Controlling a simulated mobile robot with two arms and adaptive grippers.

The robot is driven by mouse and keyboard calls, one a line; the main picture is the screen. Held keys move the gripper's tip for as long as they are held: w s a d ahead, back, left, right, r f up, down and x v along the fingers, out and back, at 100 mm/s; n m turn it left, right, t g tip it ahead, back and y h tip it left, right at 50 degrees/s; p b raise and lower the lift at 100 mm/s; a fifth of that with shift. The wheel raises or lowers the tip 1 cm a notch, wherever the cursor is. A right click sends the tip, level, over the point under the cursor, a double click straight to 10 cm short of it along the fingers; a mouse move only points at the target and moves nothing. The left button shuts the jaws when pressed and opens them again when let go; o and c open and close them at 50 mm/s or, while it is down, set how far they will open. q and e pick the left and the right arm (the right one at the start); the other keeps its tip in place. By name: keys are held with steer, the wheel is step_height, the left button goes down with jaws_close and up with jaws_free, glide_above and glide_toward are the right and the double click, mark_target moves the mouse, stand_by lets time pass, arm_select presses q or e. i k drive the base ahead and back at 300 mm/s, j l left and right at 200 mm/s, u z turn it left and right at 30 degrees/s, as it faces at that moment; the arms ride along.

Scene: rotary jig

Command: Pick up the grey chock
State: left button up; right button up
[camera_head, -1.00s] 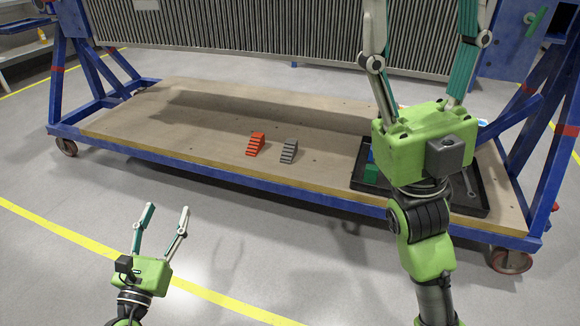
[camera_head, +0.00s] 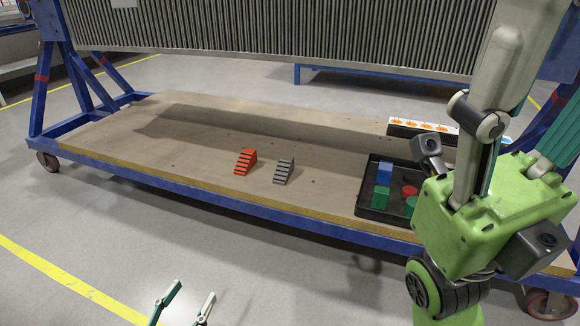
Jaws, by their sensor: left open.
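The grey chock (camera_head: 284,171) is a small stepped wedge on the wooden deck (camera_head: 190,160), right of a similar red-orange chock (camera_head: 245,161) with a gap between them. My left gripper (camera_head: 194,289) shows only its two finger ends at the bottom edge. They are apart and empty, in front of the deck and well short of the grey chock. My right gripper (camera_head: 490,225) is large at the right, close to the camera. Its fingers stand wide apart and point up; their tips are out of view. I see nothing between them.
A black tray (camera_head: 367,214) on the deck's right holds a blue block (camera_head: 385,172), a green block (camera_head: 380,197) and round red and green pieces; my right gripper hides part of it. A blue frame edge (camera_head: 230,206) borders the deck. The deck around both chocks is clear.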

mark_target(285, 168)
steer(key=i+l, duration=0.25)
steer(key=i, duration=0.25)
steer(key=i+l, duration=0.2)
steer(key=i, duration=0.25)
steer(key=i+l, duration=0.25)
steer(key=i, duration=0.25)
